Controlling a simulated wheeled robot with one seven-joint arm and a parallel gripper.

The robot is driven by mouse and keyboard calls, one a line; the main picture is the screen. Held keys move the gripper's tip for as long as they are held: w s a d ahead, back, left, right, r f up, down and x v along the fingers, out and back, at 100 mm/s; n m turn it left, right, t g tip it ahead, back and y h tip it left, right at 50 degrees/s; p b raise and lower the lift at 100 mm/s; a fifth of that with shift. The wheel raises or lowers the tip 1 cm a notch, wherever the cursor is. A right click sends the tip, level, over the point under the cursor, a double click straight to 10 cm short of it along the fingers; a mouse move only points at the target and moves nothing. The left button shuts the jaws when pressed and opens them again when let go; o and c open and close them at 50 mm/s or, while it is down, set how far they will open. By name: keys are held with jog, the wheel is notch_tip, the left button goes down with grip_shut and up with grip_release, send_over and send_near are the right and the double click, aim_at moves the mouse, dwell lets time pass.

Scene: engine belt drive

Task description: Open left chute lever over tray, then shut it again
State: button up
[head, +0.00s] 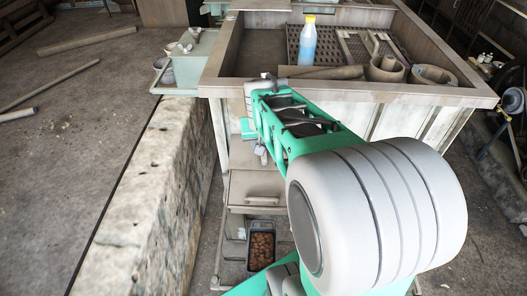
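A dark tray (250,253) stands low under the bench, with brown lumps in it. Above it is a pale front panel (257,184) with a bar-like handle (262,200) along its lower part. I cannot tell whether this is the left chute's lever, and no other chute lever shows clearly. My green and white arm reaches over from the lower right and hides much of the bench front. My gripper (259,151) seems to hang below the arm's far end, above the panel and apart from it. It is small and partly hidden, so its fingers cannot be made out.
The wooden bench top (222,88) has a raised rim. On it are a blue bottle (308,42), a perforated rack, and ring-shaped parts (386,69). A rough stone block (145,195) stands close on the left. The floor beyond has loose rods (87,40).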

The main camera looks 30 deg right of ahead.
jog(key=x, duration=0.7)
jog(key=shift+f+p, duration=0.3)
jog(key=shift+f, duration=0.05)
jog(key=shift+c, duration=0.2)
grip_shut()
